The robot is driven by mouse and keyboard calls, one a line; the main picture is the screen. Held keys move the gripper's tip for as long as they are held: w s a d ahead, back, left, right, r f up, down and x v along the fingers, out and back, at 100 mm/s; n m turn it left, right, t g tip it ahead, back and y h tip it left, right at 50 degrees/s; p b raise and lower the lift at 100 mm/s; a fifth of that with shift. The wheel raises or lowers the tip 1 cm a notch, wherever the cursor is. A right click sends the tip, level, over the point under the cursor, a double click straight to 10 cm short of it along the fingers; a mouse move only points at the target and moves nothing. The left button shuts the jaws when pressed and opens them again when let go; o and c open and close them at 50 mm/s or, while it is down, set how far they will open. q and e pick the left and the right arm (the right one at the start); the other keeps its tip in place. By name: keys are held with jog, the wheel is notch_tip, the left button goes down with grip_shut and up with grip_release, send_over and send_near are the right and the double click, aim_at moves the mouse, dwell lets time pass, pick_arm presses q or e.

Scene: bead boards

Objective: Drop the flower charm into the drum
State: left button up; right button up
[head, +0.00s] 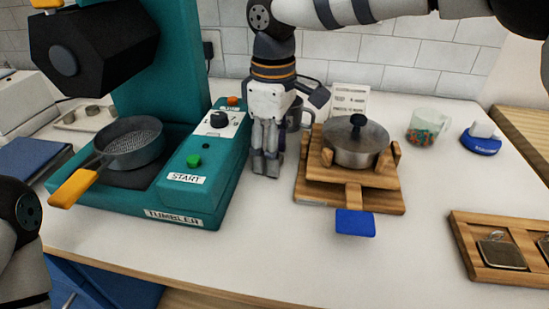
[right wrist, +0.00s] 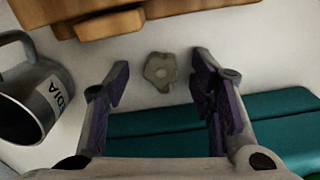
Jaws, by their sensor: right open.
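The flower charm (right wrist: 160,71) is a small, dull greenish-grey flower shape with a hole in its middle. It lies flat on the white table in the right wrist view, in line with the gap between my fingers and just beyond their tips. In the head view the gripper hides it. My right gripper (head: 267,165) is open and empty, pointing down beside the teal tumbler; its fingers also show in the right wrist view (right wrist: 160,95). The drum (head: 112,42) is the black faceted barrel on the tumbler at the upper left. My left gripper is out of view.
The tumbler base (head: 205,190) stands close left of my gripper, with a sieve pan (head: 132,145) on it. A grey mug (right wrist: 28,100) and a wooden stand (head: 375,197) with a lidded pot (head: 356,148) are close by. Clear table lies in front.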

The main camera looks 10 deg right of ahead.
jog(key=c, duration=1.1)
jog(key=shift+r, duration=0.15)
